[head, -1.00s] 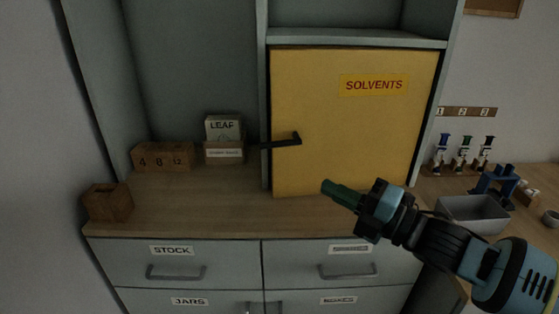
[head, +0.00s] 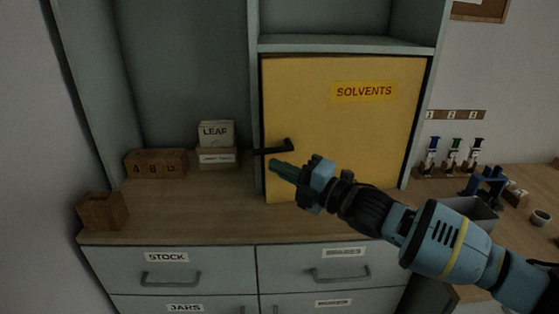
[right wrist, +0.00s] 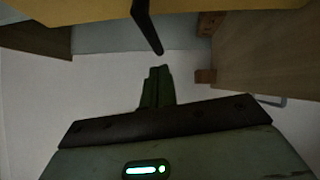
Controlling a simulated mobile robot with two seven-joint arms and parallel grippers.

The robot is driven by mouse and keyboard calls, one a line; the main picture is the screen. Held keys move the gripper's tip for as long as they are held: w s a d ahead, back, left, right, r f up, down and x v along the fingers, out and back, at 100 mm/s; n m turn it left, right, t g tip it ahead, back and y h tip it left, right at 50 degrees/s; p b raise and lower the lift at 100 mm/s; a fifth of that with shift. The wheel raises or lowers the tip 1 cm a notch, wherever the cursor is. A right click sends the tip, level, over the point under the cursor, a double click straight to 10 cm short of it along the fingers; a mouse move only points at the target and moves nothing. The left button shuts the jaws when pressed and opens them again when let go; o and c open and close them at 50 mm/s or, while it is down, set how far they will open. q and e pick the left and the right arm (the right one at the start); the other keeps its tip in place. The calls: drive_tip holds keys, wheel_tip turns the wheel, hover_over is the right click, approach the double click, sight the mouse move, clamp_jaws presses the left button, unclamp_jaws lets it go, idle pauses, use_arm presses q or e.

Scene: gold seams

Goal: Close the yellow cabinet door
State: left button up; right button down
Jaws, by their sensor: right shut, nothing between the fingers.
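The yellow cabinet door (head: 335,125) with the SOLVENTS label appears shut or nearly shut in its grey frame; I cannot tell if a small gap stands at its left edge. Its black lever handle (head: 275,148) is on the left side and points left. My right gripper (head: 275,165) is shut and empty, with its green fingertips just below the handle in the picture, in front of the door's lower left. In the right wrist view, the fingers (right wrist: 157,85) point toward the dark handle (right wrist: 145,25), with the yellow door (right wrist: 75,10) along the top. My left gripper is out of view.
The wooden counter (head: 190,212) carries number blocks (head: 155,164), a LEAF card box (head: 216,145) and a wooden cube (head: 103,210) left of the door. Labelled drawers (head: 168,270) are below. A grey bin (head: 480,214) and blue stand (head: 486,184) are at the right.

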drive_tip(key=shift+w+a+r, duration=0.1)
drive_tip(key=shift+w+r, duration=0.05)
drive_tip(key=shift+w, duration=0.4)
drive_tip(key=shift+w+a+r, duration=0.1)
drive_tip(key=shift+w, duration=0.45)
drive_tip(key=shift+w, duration=0.1)
